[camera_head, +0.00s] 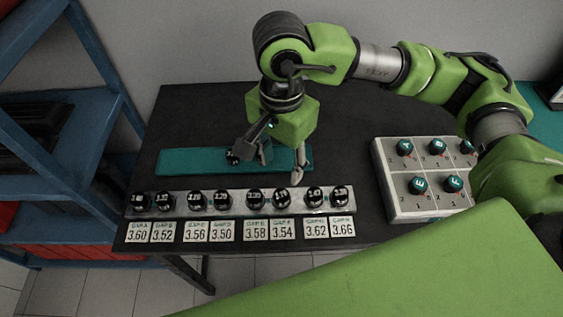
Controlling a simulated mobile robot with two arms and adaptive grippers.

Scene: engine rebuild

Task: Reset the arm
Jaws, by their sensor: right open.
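My right arm, green and grey, reaches in from the right over a dark table (345,130). My right gripper (266,164) points down, open, with its fingers spread above a teal mat (190,161). I see nothing held between the fingers, though the area by the left finger is dark and hard to make out. In front of the gripper is a metal rack (235,208) holding several black round parts with white number labels. My left gripper is not in view.
White cards (255,230) with gap numbers line the table's front edge. A pale panel (395,195) with several lettered dark knobs stands right of the rack. A blue shelf (125,100) stands at the left. Bare table lies between mat and panel.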

